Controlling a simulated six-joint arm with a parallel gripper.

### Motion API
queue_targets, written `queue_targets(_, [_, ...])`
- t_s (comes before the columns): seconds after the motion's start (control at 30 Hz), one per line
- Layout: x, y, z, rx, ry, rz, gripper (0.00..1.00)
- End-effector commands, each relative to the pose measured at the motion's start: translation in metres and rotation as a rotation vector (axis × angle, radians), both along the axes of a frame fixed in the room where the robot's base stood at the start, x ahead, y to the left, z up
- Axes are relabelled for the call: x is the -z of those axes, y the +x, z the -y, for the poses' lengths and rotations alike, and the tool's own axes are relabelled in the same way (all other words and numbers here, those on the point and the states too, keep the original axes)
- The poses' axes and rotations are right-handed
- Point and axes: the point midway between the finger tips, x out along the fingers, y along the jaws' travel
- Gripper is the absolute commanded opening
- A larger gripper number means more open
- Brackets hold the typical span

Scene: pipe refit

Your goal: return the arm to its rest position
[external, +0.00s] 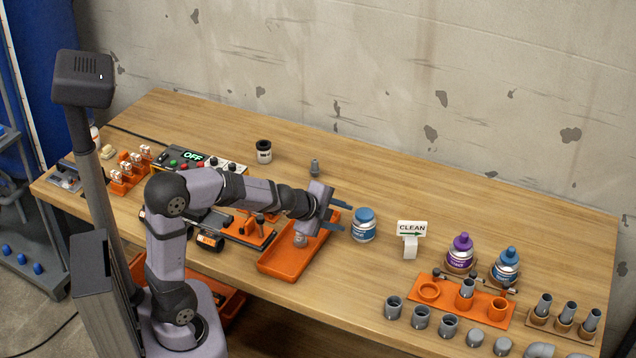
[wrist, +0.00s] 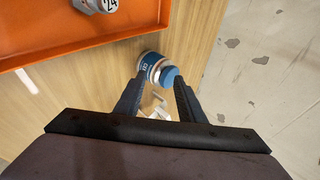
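My arm reaches over the middle of the bench, with its end held above the orange tray (external: 290,262). My gripper (external: 347,217) points to the right in the external view. Its two fingers are apart with nothing held between them; they also show apart in the wrist view (wrist: 159,80). A blue and white jar (external: 363,226) stands on the bench just beyond the fingertips. In the wrist view the jar (wrist: 152,68) shows past the fingertips, and it appears clear of them.
A grey fitting (external: 300,240) is in the tray. A CLEAN sign (external: 411,229), purple bottle (external: 461,252), blue bottle (external: 506,265) and orange rack (external: 450,300) with grey pipe pieces stand to the right. A control box (external: 195,160) reads OFF at the left. The back right bench is clear.

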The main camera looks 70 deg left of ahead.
Motion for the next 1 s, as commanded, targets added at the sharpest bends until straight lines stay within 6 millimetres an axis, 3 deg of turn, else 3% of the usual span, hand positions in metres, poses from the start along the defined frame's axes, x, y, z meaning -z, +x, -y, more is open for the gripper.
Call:
queue_targets(0.03, [0.01, -0.009, 0.033, -0.071, -0.116, -0.038, 0.36])
queue_targets(0.2, [0.044, -0.06, 0.12, -0.344, -0.435, -0.203, 0.36])
queue_targets(0.3, [0.054, -0.086, 0.154, -0.449, -0.534, -0.284, 0.36])
queue_targets(0.5, [0.063, -0.128, 0.2, -0.594, -0.641, -0.411, 0.36])
queue_targets(0.6, [0.069, -0.149, 0.217, -0.656, -0.674, -0.468, 0.36])
queue_targets(0.7, [0.087, -0.172, 0.222, -0.726, -0.696, -0.514, 0.36])
queue_targets(1.0, [0.161, -0.224, 0.189, -0.868, -0.703, -0.54, 0.36])
